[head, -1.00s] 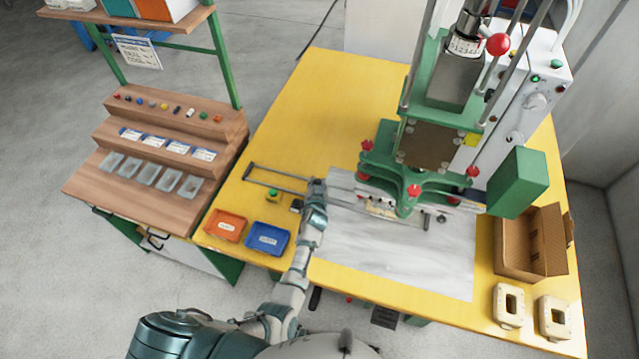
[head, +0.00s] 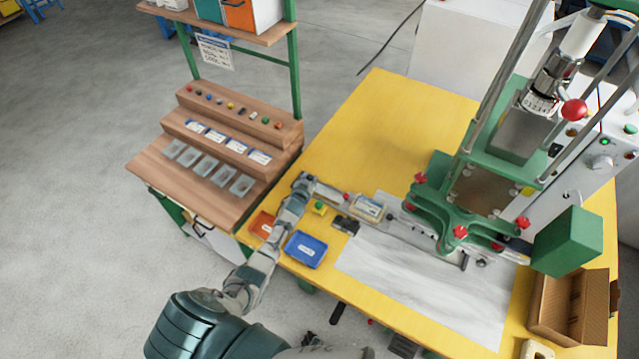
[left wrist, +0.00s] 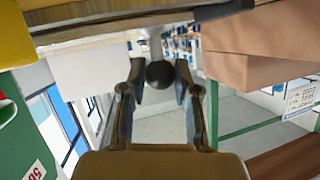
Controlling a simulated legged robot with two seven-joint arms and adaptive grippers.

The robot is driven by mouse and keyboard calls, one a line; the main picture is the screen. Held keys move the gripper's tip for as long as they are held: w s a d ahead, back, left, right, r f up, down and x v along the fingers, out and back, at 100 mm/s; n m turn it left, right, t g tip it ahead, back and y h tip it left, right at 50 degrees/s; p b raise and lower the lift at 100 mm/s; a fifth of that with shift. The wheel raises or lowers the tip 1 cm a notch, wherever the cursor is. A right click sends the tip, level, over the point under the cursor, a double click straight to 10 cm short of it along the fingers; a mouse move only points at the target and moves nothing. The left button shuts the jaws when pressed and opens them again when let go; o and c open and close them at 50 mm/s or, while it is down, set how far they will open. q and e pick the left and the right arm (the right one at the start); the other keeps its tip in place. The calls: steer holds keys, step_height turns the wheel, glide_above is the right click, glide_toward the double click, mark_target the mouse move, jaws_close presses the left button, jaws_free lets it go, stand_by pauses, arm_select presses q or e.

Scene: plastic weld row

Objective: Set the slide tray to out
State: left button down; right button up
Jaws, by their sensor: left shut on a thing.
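The slide tray (head: 392,222) is a grey metal slide that now reaches out to the left of the green press (head: 470,205). A pale fixture block (head: 367,207) shows on it, clear of the press columns. My left gripper (head: 307,181) is at the tray's far left end, above the yellow table. In the left wrist view a dark round knob (left wrist: 160,74) sits between the fingers of my left gripper (left wrist: 163,88), which is shut on it. The fingers hide part of the tray's end. My right gripper is not in view.
A blue bin (head: 305,250) and a partly hidden orange bin (head: 261,224) stand beside my left arm. A green button (head: 319,207) is close by. A wooden stepped rack (head: 215,150) stands left, a cardboard box (head: 570,305) right. The yellow table (head: 385,120) is clear at the back.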

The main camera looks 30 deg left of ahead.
arm_select(q)
steer(key=shift+a, duration=1.15)
steer(key=shift+d, duration=0.15)
steer(key=c, duration=1.2)
jaws_free()
steer(key=o, duration=0.4)
steer(key=shift+c, duration=0.2)
steer(key=shift+a, duration=0.25)
steer(key=shift+f, duration=0.1)
